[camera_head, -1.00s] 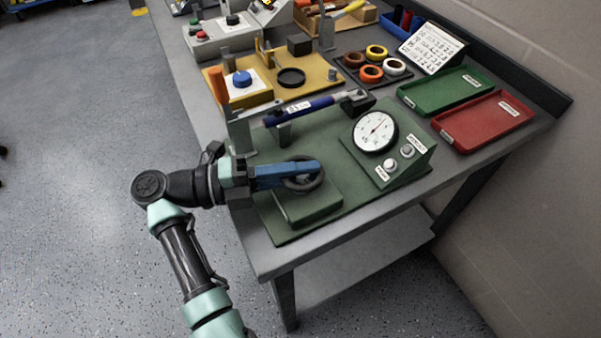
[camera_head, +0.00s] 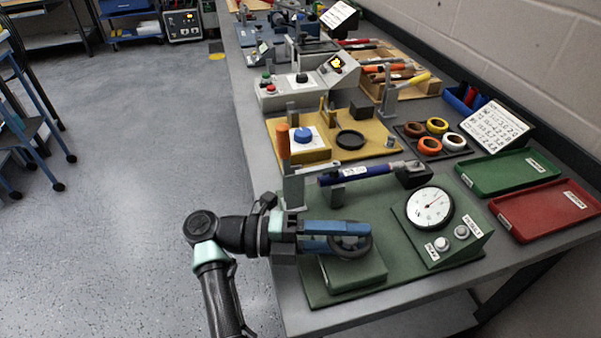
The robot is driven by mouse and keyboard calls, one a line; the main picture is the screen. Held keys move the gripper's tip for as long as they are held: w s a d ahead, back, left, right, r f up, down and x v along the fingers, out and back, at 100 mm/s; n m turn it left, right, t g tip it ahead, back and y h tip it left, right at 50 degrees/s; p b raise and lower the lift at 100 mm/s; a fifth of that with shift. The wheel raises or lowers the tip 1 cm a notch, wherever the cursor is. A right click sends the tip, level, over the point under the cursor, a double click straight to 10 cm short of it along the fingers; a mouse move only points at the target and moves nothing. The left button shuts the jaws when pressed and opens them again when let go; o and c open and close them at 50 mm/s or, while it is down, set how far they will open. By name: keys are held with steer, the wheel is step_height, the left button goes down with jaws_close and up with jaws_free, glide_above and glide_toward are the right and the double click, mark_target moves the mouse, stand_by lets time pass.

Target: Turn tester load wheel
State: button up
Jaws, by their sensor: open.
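The tester's load wheel (camera_head: 364,245) is a dark round handwheel on a green block (camera_head: 352,270) at the front of the bench. My gripper (camera_head: 362,237) has two blue fingers that reach in from the left, level with the wheel. One finger lies on its far side and one across its near side, partly hiding it. The fingers are apart; I cannot tell whether they touch the rim. The tester's white dial gauge (camera_head: 430,208), with a needle, stands on the sloped green box to the right, above two round buttons (camera_head: 451,238).
A blue torque-wrench-like tool (camera_head: 355,175) rests on stands just behind the wheel. A green tray (camera_head: 507,172) and a red tray (camera_head: 546,208) lie to the right. A yellow board (camera_head: 380,140) with a blue knob is farther back. Open floor lies left of the bench.

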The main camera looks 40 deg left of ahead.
steer(key=shift+b+v, duration=1.35)
steer(key=shift+v, duration=5)
